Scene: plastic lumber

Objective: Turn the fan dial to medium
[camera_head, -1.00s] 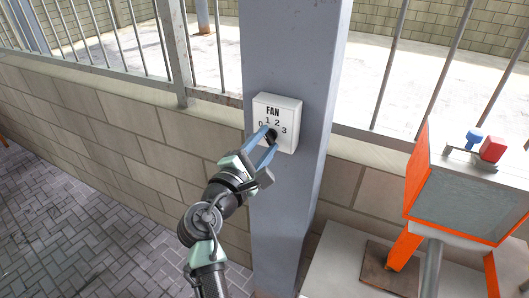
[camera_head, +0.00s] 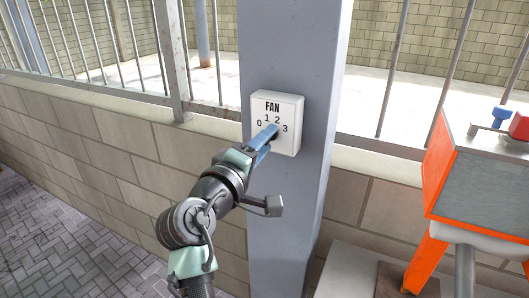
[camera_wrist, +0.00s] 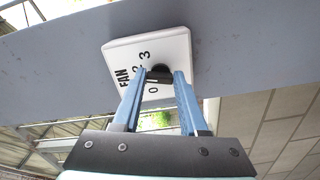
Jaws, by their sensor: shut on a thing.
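The white fan control box (camera_head: 288,101) is mounted on the grey post and is marked FAN with 0, 1, 2, 3 around its dial. It also shows in the wrist view (camera_wrist: 174,44). The black dial (camera_wrist: 160,72) sits between my gripper's fingertips. My gripper (camera_head: 272,132) has its blue fingers shut on the dial at the box face. In the head view the fingers hide most of the dial, and I cannot tell which number it points to.
The grey post (camera_head: 292,40) stands in front of a low block wall (camera_head: 130,160) with metal railings. An orange-framed machine (camera_head: 480,165) with blue and red parts on top stands at the right. Paved floor lies at the lower left.

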